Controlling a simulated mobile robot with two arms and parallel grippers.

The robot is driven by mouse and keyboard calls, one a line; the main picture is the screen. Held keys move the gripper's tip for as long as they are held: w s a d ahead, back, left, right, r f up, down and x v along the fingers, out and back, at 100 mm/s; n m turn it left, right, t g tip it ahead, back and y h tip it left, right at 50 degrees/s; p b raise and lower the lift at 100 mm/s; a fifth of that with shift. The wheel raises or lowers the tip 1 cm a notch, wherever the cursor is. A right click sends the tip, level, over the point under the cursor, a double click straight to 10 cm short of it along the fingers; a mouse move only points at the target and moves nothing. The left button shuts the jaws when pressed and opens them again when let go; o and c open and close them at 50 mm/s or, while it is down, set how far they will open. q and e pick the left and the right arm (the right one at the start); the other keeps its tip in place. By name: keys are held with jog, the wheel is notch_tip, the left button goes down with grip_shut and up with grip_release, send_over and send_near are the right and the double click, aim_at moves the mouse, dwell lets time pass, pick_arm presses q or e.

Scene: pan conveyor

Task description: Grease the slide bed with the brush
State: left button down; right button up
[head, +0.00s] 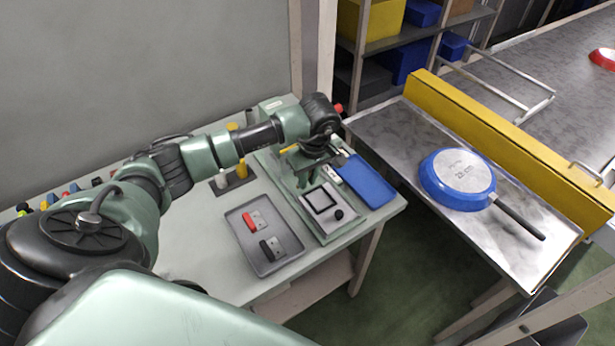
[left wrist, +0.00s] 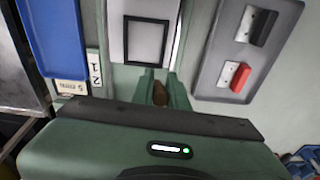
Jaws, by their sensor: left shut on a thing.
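My left gripper (head: 306,176) is over the green machine bed (head: 342,233) on the workbench, fingers pointing down. In the left wrist view my left gripper (left wrist: 158,78) is shut on a small brown piece (left wrist: 159,94), which looks like the brush handle. The brush's bristles are hidden, so I cannot tell whether they touch the bed. A light plate with a black square frame (head: 320,199) lies on the bed just in front of the fingers; the frame also shows in the left wrist view (left wrist: 146,41). My right gripper is in neither view.
A grey tray (head: 243,254) with red-handled and black-handled parts lies left of the bed. A blue plate (head: 368,183) lies right of it. A blue pan (head: 458,179) rests on the metal table beside a yellow rail (head: 500,135). Yellow-topped items (head: 239,160) stand behind the tray.

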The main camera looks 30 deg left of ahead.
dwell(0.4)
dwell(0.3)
pick_arm(q)
jog(key=shift+f+b, duration=0.85)
jog(key=shift+b, duration=0.25)
dwell(0.5)
